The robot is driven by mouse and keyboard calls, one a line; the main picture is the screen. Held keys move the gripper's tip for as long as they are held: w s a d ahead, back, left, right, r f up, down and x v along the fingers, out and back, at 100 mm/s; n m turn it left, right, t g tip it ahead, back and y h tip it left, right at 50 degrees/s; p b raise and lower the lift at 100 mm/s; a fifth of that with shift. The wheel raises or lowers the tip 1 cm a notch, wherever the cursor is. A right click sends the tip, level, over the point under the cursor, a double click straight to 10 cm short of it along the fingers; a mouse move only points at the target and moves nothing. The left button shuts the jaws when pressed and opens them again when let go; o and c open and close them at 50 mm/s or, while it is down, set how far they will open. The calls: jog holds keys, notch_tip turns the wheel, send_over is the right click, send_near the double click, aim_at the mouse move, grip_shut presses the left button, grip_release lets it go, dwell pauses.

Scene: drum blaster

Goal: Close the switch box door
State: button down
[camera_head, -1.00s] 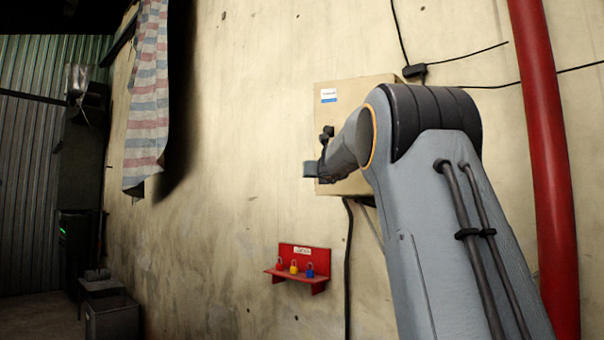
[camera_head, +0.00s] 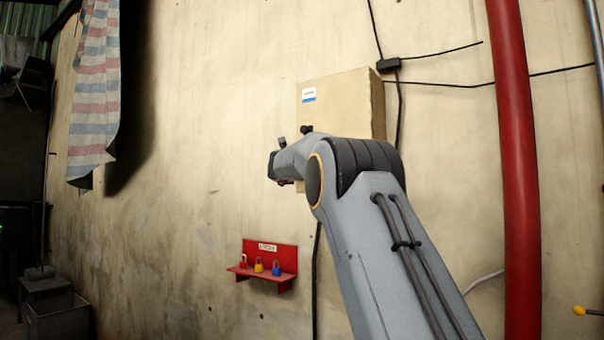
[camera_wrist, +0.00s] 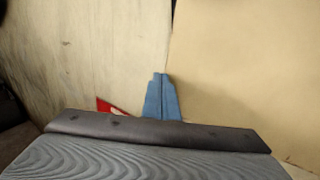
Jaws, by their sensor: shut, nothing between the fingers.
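The switch box (camera_head: 343,95) is a tan box on the wall, with a white and blue label at the upper left of its front. Its front looks flat, and no door stands out from it in the head view. My arm hides its lower part. In the wrist view a broad tan face of the box (camera_wrist: 245,75) fills the right side. My gripper (camera_wrist: 163,78) shows there as two blue fingers pressed together, empty, beside the left edge of that face. I cannot tell whether they touch it. In the head view my wrist is left of the box's lower part.
A red shelf (camera_head: 270,258) with small padlocks is on the wall below. A red pipe (camera_head: 517,170) runs upright to the right of the box. Black cables run by the box. A striped cloth (camera_head: 96,95) hangs at left. The wall between cloth and box is bare.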

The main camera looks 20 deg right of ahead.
jog(key=shift+w+d+r, duration=0.1)
jog(key=shift+w+d, duration=0.25)
jog(key=shift+d, duration=0.3)
jog(key=shift+s+d+r, duration=0.1)
jog(key=shift+d+r, duration=0.1)
jog(key=shift+r, duration=0.05)
jog(key=shift+a, duration=0.2)
jog(key=s+a+b, duration=0.6)
jog(key=s+a, duration=0.1)
jog(key=a, duration=0.4)
jog(key=shift+s+a+f+b, duration=0.3)
jog(key=shift+a+f+b, duration=0.05)
jog(key=shift+a, duration=0.05)
